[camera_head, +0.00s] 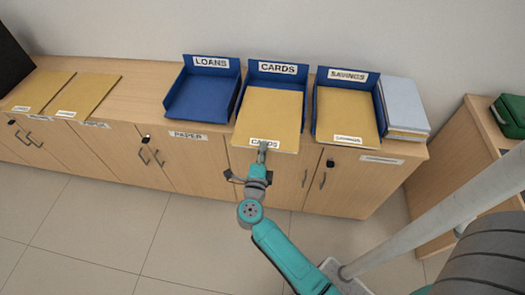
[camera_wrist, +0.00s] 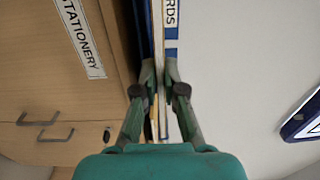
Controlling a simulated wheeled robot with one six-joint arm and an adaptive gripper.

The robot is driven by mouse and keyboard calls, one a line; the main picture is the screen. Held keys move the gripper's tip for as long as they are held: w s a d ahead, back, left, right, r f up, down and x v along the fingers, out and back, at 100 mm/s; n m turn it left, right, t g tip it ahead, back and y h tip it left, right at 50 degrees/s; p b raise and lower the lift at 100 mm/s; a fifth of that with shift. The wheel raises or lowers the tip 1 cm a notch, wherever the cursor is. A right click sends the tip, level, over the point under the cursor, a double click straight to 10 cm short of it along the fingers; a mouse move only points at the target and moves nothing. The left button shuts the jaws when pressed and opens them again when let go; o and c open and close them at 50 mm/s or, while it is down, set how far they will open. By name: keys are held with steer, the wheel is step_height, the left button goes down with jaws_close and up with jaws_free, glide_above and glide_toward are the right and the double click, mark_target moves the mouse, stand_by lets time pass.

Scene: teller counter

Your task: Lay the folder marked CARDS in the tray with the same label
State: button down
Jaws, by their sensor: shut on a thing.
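The yellow folder marked CARDS (camera_head: 268,115) lies over the blue tray labelled CARDS (camera_head: 278,68). Its far part is between the tray's side walls, and its labelled near end sticks out toward the counter's front edge. Whether it touches the tray floor cannot be told. My gripper (camera_head: 262,148) is shut on the folder's near edge. In the wrist view my gripper (camera_wrist: 160,85) pinches the folder, seen edge-on as a thin strip between the fingers. Part of the tray's label shows beyond it.
The empty blue LOANS tray (camera_head: 207,90) stands to the left. The SAVINGS tray (camera_head: 347,75) on the right holds a yellow folder (camera_head: 345,113). A pale stack (camera_head: 404,105) is beside it. Two more folders (camera_head: 40,92) (camera_head: 88,95) lie at the far left of the wooden counter (camera_head: 140,100).

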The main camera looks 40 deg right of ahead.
mark_target(267, 134)
steer(key=shift+w+d+f, duration=0.35)
steer(key=shift+w+d, duration=0.2)
steer(key=shift+d, duration=0.15)
steer(key=shift+w+d+f, duration=0.3)
steer(key=shift+w+d, duration=0.2)
steer(key=shift+d, duration=0.2)
steer(key=shift+f+x, duration=0.2)
steer(key=shift+x, duration=2.2)
steer(key=shift+f, duration=0.25)
steer(key=c, duration=1.2)
jaws_free()
steer(key=shift+a, duration=0.1)
steer(key=v, duration=1.2)
